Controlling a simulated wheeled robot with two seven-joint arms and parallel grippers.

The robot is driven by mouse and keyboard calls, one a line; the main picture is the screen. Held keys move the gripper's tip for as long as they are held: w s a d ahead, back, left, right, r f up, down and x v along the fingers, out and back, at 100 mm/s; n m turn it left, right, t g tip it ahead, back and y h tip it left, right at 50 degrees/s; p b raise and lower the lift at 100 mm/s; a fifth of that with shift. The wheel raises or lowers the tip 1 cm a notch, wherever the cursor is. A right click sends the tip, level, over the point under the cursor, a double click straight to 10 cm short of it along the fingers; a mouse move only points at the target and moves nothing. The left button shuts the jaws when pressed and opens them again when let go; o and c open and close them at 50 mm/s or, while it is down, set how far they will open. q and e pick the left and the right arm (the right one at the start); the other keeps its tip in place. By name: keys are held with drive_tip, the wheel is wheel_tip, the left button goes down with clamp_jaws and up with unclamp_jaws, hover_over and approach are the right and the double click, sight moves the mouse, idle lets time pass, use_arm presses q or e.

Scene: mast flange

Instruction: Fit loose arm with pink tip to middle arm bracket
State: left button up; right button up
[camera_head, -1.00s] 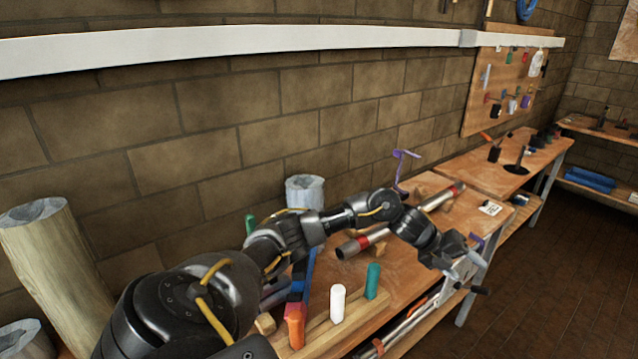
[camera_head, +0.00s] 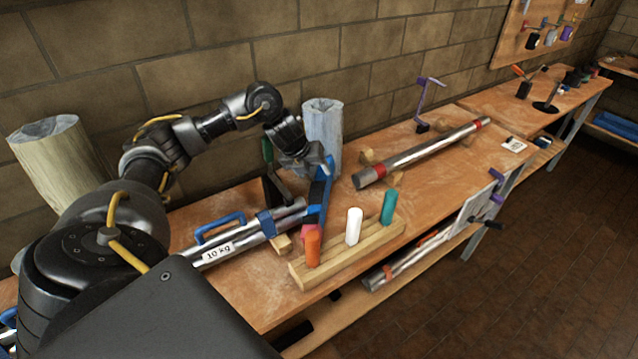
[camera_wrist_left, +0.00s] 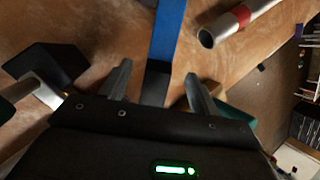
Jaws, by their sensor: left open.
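The loose arm is a blue bar (camera_head: 319,195) with a pink tip (camera_head: 311,232) at its near end, on the bench left of centre in the head view. Its blue bar (camera_wrist_left: 168,28) and black end (camera_wrist_left: 155,82) also show in the left wrist view. My left gripper (camera_head: 318,167) is at the far end of this arm. In the wrist view its two fingers (camera_wrist_left: 156,88) are apart, with the black end between them; contact cannot be told. I cannot pick out the middle arm bracket for certain. My right gripper is not in view.
A wooden rack (camera_head: 372,244) with orange, white and teal upright pieces stands in front. A metal tube (camera_head: 425,150) with red bands rests on wooden blocks. A tube with a blue handle (camera_head: 220,226) and "10 kg" label lies left. A grey cylinder (camera_head: 322,128) stands behind.

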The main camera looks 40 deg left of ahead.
sight(321, 179)
use_arm(q)
drive_tip(key=shift+x, duration=1)
drive_tip(key=shift+w, duration=0.15)
drive_tip(key=shift+f+p, duration=0.3)
drive_tip(key=p+x, duration=0.1)
drive_tip(key=x, duration=0.2)
drive_tip(key=shift+w+f, duration=0.25)
drive_tip(key=shift+f, duration=0.05)
drive_tip(key=shift+w+f, duration=0.25)
drive_tip(key=shift+f, duration=0.25)
drive_tip(key=shift+r, duration=0.15)
clamp_jaws()
